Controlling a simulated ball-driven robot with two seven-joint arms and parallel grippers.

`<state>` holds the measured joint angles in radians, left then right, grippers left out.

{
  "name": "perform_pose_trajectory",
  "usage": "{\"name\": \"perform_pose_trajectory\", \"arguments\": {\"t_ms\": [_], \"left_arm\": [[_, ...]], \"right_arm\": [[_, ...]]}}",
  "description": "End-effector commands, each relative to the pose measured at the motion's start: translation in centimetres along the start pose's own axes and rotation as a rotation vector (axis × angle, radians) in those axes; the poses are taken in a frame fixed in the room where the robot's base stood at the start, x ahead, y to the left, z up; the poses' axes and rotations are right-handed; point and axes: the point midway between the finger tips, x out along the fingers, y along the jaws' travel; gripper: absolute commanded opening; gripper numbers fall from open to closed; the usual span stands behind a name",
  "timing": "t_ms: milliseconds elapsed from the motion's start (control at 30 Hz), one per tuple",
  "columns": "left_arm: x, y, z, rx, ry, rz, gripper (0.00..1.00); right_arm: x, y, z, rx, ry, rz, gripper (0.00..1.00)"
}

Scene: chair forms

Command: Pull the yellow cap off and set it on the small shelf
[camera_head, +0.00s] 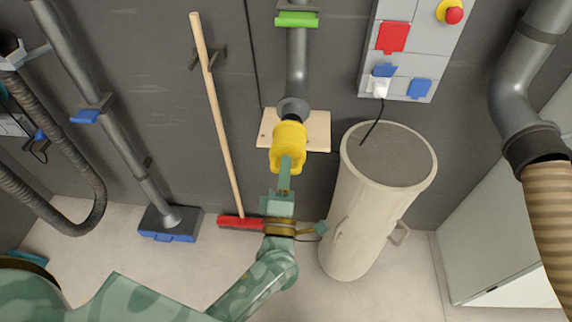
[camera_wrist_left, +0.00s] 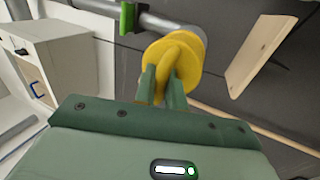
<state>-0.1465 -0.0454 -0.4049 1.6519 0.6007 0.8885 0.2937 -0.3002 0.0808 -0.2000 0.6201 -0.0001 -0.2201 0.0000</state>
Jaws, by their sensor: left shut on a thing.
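The yellow cap (camera_head: 289,140) is round with a loop handle and sits at the lower end of the grey pipe (camera_head: 297,65). My left gripper (camera_head: 287,163) is shut on the handle from below. In the left wrist view the yellow cap (camera_wrist_left: 175,58) faces me, with the handle between the fingers of the left gripper (camera_wrist_left: 163,88). The pipe end is partly hidden, so I cannot tell whether the cap still touches it. The small wooden shelf (camera_head: 317,130) is on the wall behind the cap, its middle hidden; it also shows in the wrist view (camera_wrist_left: 262,50). My right gripper is not in view.
A tall beige bin (camera_head: 360,210) stands right of my left arm. A red broom (camera_head: 240,222) leans on the wall to the left. A panel with a red button (camera_head: 454,15) and a cabled plug (camera_head: 379,85) is above right. The shelf's visible top is bare.

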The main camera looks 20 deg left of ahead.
Motion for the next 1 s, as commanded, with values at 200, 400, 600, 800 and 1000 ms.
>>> {"name": "perform_pose_trajectory", "arguments": {"t_ms": [200, 400, 600, 800, 1000], "left_arm": [[0.0, 0.0, 0.0, 0.000, 0.000, 0.000, 0.00], [-0.6, 0.2, 0.0, 0.000, 0.000, -0.001, 0.00], [-2.4, 1.0, 0.0, 0.000, -0.001, -0.002, 0.00], [-4.1, 1.6, 0.0, 0.000, -0.001, -0.001, 0.00], [-4.7, 1.8, 0.0, 0.000, 0.000, 0.000, 0.00]], "right_arm": [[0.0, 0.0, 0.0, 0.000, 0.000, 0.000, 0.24], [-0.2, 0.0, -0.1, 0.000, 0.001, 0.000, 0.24], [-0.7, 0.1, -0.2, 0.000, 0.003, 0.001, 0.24], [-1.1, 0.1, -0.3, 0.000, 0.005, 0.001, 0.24], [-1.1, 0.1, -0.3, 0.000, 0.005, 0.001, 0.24]]}}
